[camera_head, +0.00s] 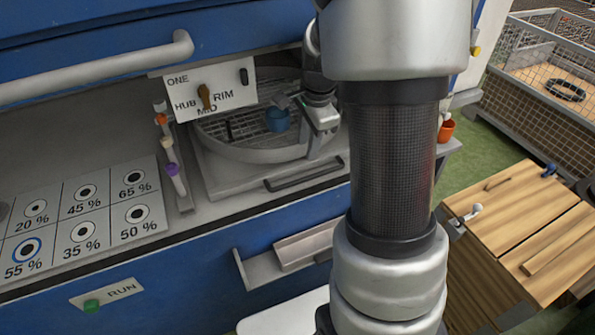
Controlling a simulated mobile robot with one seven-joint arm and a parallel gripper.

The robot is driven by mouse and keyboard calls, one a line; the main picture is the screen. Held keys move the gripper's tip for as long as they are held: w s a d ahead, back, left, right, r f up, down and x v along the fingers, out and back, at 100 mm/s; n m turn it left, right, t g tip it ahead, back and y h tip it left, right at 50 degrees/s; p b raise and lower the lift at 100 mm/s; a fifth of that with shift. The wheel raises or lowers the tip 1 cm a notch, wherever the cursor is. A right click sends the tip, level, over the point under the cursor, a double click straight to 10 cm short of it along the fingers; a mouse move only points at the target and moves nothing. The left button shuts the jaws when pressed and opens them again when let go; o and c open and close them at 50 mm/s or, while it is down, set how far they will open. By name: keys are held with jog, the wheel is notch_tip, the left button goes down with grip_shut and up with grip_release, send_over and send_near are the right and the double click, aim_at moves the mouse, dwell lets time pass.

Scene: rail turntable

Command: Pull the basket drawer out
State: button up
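The basket drawer (235,184) is a grey sliding tray in the opening of the blue machine. It carries a round wire basket (225,150) and has a dark bar handle (303,174) on its front edge. A small blue cup-like piece (277,120) sits in the basket. My gripper (325,117) shows in part beside the basket's right side, above and behind the handle in the picture.
A white card with ONE, HUB, MID and RIM and a brown knob (206,96) hangs over the basket. A percent board (85,214) lies left. A grey tray (290,256) juts from the blue front below. A wooden-topped box (530,230) and wire cage (545,105) stand right.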

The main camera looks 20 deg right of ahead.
aim_at(301, 179)
jog(key=w+f, duration=0.1)
jog(key=f, duration=0.3)
jog(key=w+f+b, duration=0.1)
jog(key=f, duration=0.4)
jog(key=w+f+b, duration=0.1)
jog(key=f, duration=0.4)
jog(key=shift+a+f, duration=0.1)
grip_shut()
